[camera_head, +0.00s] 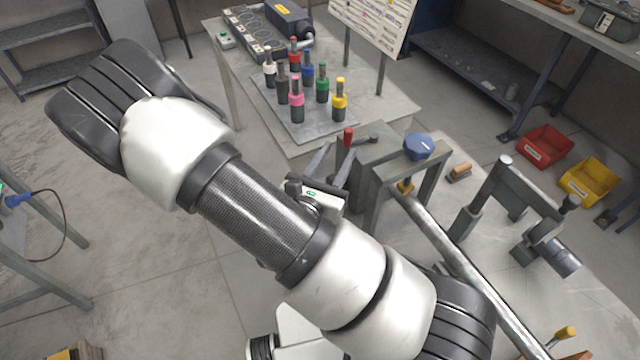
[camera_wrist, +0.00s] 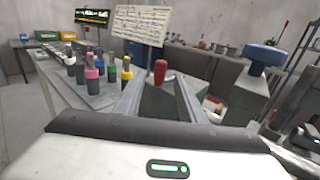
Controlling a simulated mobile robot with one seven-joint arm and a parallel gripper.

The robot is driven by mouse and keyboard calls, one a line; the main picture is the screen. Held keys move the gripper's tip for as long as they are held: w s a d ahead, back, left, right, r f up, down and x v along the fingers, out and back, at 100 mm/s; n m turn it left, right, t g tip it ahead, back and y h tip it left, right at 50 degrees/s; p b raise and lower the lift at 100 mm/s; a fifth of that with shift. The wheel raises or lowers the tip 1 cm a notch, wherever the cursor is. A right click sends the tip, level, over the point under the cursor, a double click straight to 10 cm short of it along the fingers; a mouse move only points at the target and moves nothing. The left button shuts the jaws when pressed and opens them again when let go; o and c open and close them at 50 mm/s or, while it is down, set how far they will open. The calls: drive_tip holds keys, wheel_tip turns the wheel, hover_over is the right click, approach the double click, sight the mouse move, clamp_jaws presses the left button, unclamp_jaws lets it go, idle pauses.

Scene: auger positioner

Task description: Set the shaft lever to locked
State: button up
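A lever with a red grip (camera_head: 348,137) stands upright at the left side of a grey block with a blue knob (camera_head: 418,146). No label tells whether this is the shaft lever or which position is locked. My gripper (camera_head: 338,154) is beside the red grip, partly hidden by my arm. In the wrist view the fingers of my gripper (camera_wrist: 160,88) are apart, with the red grip (camera_wrist: 160,71) showing between them near the tips. I cannot tell whether they touch it. A long metal shaft (camera_head: 452,252) runs from the grey frame to the lower right.
Several colored-top tools (camera_head: 297,100) stand on a plate (camera_head: 272,113) left of the block. A grey clamp frame (camera_head: 487,195) stands to the right. Red (camera_head: 546,147) and yellow (camera_head: 588,181) bins are beyond.

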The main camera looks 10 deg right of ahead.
drive_tip(key=v, duration=1)
drive_tip(key=shift+b, duration=0.3)
drive_tip(key=shift+c, duration=1.1)
drive_tip(key=shift+w+a+m+h, duration=0.1)
drive_tip(key=shift+w+m+h, duration=0.25)
drive_tip(key=shift+m, duration=0.25)
drive_tip(key=c, duration=0.4)
drive_tip(key=w+m+g+h, duration=0.1)
drive_tip(key=w+m, duration=0.1)
drive_tip(key=m, duration=0.1)
drive_tip(key=w+m+g+h, duration=0.1)
drive_tip(key=w+m, duration=0.2)
drive_tip(key=m, duration=0.1)
drive_tip(key=w+a+f+m+g+h, duration=0.1)
drive_tip(key=w+m+h, duration=0.1)
drive_tip(key=m, duration=0.2)
drive_tip(key=shift+w+a+g, duration=0.1)
drive_tip(key=shift+w+g, duration=0.15)
drive_tip(key=shift+g, duration=0.15)
clamp_jaws()
drive_tip(key=w+r+m+g+h, duration=0.15)
drive_tip(key=w+m+g, duration=0.35)
drive_tip(key=w+m, duration=0.5)
drive_tip(key=s+d+m+p, duration=0.1)
drive_tip(key=s+d+m, duration=0.1)
drive_tip(key=d, duration=0.7)
drive_tip(key=shift+s, duration=0.35)
